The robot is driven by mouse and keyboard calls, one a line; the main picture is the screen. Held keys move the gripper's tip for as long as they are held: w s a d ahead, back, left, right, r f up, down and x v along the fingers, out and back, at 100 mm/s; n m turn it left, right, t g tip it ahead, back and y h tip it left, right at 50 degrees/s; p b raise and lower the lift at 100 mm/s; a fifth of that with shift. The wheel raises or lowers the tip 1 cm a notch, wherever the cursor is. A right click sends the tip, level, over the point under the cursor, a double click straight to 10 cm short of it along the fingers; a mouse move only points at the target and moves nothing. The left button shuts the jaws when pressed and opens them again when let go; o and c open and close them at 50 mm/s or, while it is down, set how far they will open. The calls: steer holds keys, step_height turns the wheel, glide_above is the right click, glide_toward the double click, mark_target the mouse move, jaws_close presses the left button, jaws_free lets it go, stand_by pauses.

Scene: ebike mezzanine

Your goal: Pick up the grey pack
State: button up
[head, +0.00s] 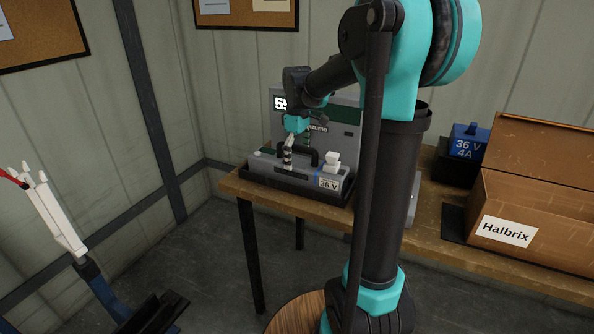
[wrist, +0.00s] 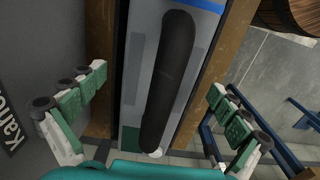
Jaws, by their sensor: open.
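The grey pack (head: 265,165) sits in a low black tray at the left end of the wooden bench, with a "36 V" label on its front. A black handle stands up from its top; in the wrist view the handle (wrist: 170,75) runs lengthwise down the middle, over the grey pack body (wrist: 132,90). My gripper (head: 295,150) is right at the pack's top, by the handle. In the wrist view my gripper (wrist: 155,112) is open, its green-padded fingers apart on either side of the handle. Whether they touch anything, I cannot tell.
A grey panel (head: 345,115) with a lit display stands close behind the pack. A white connector-like piece (head: 332,161) is at its right. Further right are a blue "36 V 4A" unit (head: 467,146) and an open "Halbrix" box (head: 555,243). A white pronged stand (head: 58,222) is at the left.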

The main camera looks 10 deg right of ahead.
mark_target(297, 161)
steer(key=shift+f, duration=1.5)
steer(key=shift+c, duration=0.2)
steer(key=c, duration=1.9)
